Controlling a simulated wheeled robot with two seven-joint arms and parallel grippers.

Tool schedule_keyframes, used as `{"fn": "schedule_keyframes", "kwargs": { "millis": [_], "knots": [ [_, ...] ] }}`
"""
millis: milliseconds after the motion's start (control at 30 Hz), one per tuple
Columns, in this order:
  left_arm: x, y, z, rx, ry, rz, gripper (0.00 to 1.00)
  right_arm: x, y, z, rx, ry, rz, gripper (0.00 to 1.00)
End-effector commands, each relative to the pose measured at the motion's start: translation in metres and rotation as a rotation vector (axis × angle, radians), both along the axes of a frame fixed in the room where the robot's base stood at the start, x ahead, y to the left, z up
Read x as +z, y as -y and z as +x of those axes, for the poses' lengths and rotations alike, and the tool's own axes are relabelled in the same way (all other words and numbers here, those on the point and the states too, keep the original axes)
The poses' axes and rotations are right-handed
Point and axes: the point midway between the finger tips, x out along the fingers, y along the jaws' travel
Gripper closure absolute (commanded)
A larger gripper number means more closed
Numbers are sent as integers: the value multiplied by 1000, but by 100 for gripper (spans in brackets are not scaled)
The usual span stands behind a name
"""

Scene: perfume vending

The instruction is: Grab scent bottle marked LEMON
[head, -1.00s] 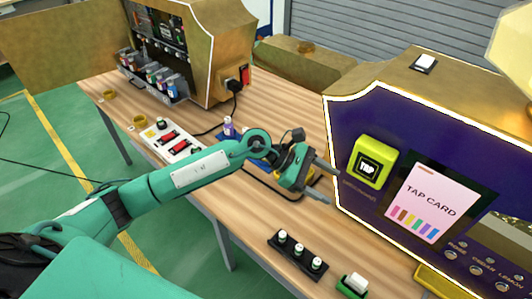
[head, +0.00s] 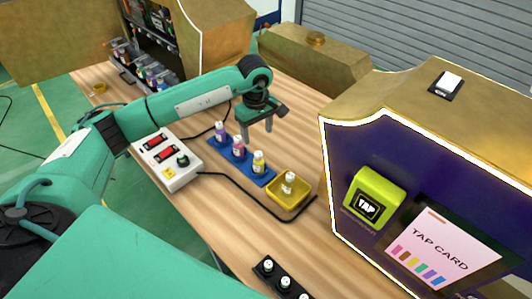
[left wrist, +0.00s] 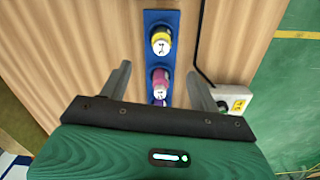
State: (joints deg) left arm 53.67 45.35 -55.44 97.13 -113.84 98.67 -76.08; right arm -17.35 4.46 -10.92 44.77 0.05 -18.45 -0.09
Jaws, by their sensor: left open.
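A yellow bottle (head: 258,162) with a pale cap stands at the right end of a blue tray (head: 266,180). A pink bottle (head: 238,148) and a purple bottle (head: 220,131) stand in the same tray. No LEMON lettering can be read on them. My left gripper (head: 256,132) is open and empty, pointing down above and behind the tray. In the left wrist view, the yellow bottle (left wrist: 160,43) lies ahead of the fingertips, and the pink bottle (left wrist: 160,78) shows between the fingers. The purple bottle is mostly hidden there. My right gripper is out of view.
The purple-fronted TAP machine (head: 352,145) stands at right. A black holder (head: 280,281) sits in front.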

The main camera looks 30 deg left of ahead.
Motion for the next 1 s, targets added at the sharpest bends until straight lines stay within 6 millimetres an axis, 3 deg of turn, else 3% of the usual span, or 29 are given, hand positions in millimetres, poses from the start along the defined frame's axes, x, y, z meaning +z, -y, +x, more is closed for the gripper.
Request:
{"fn": "schedule_keyframes", "kwargs": {
  "millis": [167, 433, 567, 767, 900, 1000],
  "knots": [
    [-21, -1, -1, 2, -6, 6, 37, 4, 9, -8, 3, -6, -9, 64],
    [-71, -1, -1, 2, -4, 5, 37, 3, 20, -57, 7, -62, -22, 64],
    [-83, 0, -1, 0, -3, 5, 37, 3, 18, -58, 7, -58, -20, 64],
    [-98, 1, -3, 1, -6, 4, 37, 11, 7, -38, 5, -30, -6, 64],
    [-118, 3, -6, 1, -5, 3, 37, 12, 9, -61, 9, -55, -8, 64],
    [-131, 2, -5, 2, -3, 4, 37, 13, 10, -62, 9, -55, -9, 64]
  ]
}}
